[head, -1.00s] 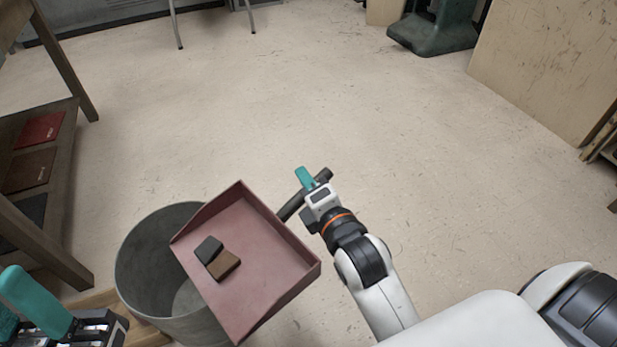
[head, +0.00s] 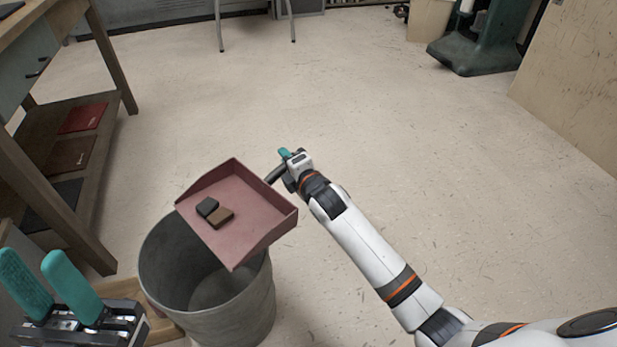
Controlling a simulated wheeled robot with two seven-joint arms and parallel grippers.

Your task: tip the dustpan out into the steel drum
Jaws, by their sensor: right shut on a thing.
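The dustpan (head: 254,226) is a dull red tray, held over the right part of the steel drum's opening. A dark grey block (head: 207,206) and a brown block (head: 221,218) lie together on its floor. My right gripper (head: 285,166) is shut on the dustpan's dark handle, at the pan's upper right. The steel drum (head: 240,310) is a grey open bin below the pan; the part of its inside that shows looks empty, and the pan hides some of its rim. My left gripper (head: 55,290) is at the lower left with its teal fingers apart and nothing between them.
A wooden workbench (head: 62,215) with a lower shelf of red, brown and dark sheets stands at the left. A wooden piece (head: 128,292) lies beside the drum. A green machine base (head: 470,52) and a board (head: 575,95) stand far right. The middle floor is clear.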

